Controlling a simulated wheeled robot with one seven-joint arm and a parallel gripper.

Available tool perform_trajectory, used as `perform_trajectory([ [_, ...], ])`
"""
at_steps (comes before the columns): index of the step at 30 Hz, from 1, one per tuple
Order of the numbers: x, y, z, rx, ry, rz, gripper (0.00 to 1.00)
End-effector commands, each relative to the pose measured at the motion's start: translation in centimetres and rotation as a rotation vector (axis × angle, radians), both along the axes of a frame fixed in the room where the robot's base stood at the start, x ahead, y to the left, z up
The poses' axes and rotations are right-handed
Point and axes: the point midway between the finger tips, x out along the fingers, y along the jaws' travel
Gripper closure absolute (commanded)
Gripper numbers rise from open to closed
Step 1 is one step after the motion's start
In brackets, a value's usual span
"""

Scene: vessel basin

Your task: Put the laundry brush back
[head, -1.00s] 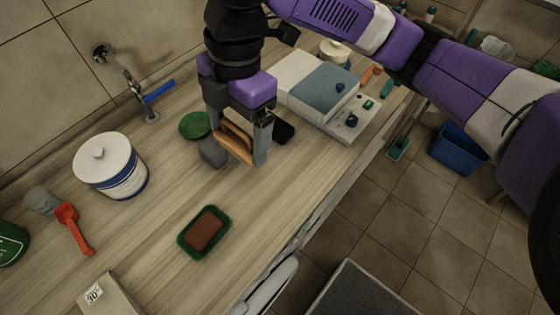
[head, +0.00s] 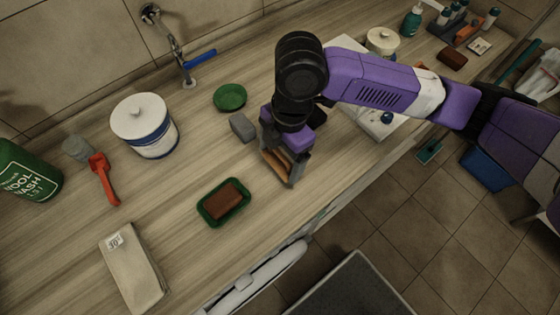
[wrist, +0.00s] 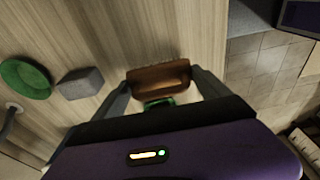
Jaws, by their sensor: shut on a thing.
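The laundry brush (head: 276,164) is a wooden, orange-brown piece held between the fingers of my gripper (head: 279,170). In the wrist view the brush (wrist: 158,78) spans the gap between both fingertips, and my gripper (wrist: 160,85) is shut on it. A small green patch shows just below it there; I cannot tell what it belongs to. The brush is over the counter, near its front edge. Its height above the surface is hard to tell. A green tray (head: 203,214) with a brown bar (head: 227,198) in it lies to the lower left of my gripper.
A grey block (head: 243,127) and a round green dish (head: 230,97) lie behind my gripper. A white lidded jar (head: 145,125), a red scoop (head: 103,179) and a folded cloth (head: 132,268) are on the left. A tap (head: 185,75) stands by the wall. Bare counter surrounds the tray.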

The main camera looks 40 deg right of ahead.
Motion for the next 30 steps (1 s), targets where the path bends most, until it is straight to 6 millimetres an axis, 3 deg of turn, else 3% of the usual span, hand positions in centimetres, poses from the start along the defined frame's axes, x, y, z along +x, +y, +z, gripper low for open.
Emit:
perform_trajectory([
  [10,0.0,0.0,-3.6,-0.001,0.001,-0.001,0.52],
  [21,0.0,0.0,-4.3,-0.001,0.000,0.001,0.52],
  [22,0.0,0.0,-4.2,-0.001,0.000,0.001,0.12],
  [24,0.0,0.0,-4.1,-0.001,0.000,0.001,0.00],
  [30,0.0,0.0,-4.1,-0.001,0.000,0.001,0.00],
])
